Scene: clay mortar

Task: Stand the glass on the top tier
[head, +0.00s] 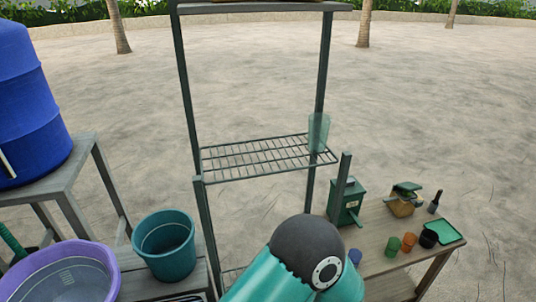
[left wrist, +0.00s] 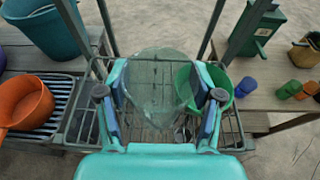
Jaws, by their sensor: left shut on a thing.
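A clear glass vessel (left wrist: 155,90) sits between the fingers of my left gripper (left wrist: 160,105), which is shut on it above a wire shelf. In the head view my left arm hides the gripper and whatever it holds. In that view a tall, pale green-tinted glass (head: 318,132) stands upright at the right end of the rack's wire tier (head: 250,158). I cannot tell whether the two are the same; no gripper shows near the one in the head view. My right gripper is in neither view.
The rack's top board (head: 260,8) crosses above the wire tier. A green bowl (left wrist: 220,84) lies by the right finger. An orange pan (left wrist: 25,105) is at left. A bench with a green box (head: 346,201) and several cups stands right; a teal bucket (head: 165,245) stands left.

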